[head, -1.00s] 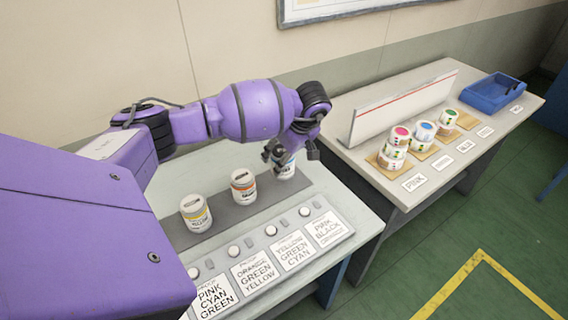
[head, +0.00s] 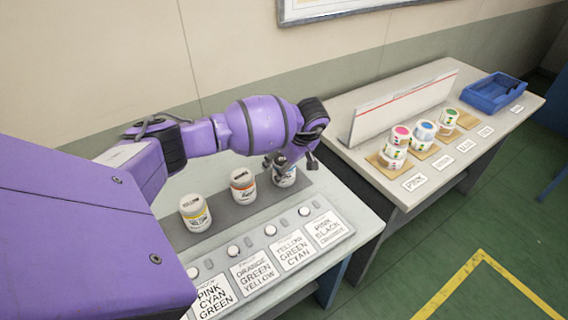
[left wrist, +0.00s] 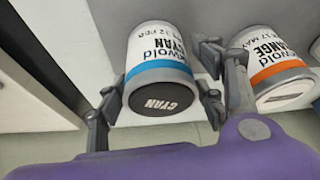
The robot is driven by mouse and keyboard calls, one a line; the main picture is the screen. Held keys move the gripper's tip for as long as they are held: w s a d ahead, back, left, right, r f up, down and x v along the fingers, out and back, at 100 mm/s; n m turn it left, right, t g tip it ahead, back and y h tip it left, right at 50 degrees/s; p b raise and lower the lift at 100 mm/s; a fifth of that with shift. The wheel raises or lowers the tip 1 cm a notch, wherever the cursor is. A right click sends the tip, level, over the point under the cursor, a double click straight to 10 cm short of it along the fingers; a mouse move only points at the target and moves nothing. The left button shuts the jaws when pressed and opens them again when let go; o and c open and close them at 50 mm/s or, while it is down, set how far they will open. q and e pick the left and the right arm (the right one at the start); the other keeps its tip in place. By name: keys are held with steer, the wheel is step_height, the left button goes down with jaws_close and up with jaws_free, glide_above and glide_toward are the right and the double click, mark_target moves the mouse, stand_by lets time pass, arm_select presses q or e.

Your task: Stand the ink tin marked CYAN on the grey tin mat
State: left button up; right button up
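The tin marked CYAN (left wrist: 163,68), white with a blue band and a dark lid, is upright at the far right end of the grey mat (head: 222,217). It also shows in the head view (head: 286,179), partly hidden by my left gripper. My right gripper is not in view.
An ORANGE tin (head: 243,186) and a yellow-banded tin (head: 195,213) stand on the mat to the left. Proof cards (head: 292,250) and round buttons line the bench front. The second bench holds label rolls (head: 395,147), a white board (head: 404,106) and a blue tray (head: 493,92).

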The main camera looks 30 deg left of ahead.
arm_select(q)
steer(key=shift+o, duration=0.3)
steer(key=shift+r, duration=0.25)
steer(key=v, duration=1.2)
steer(key=shift+a, duration=0.1)
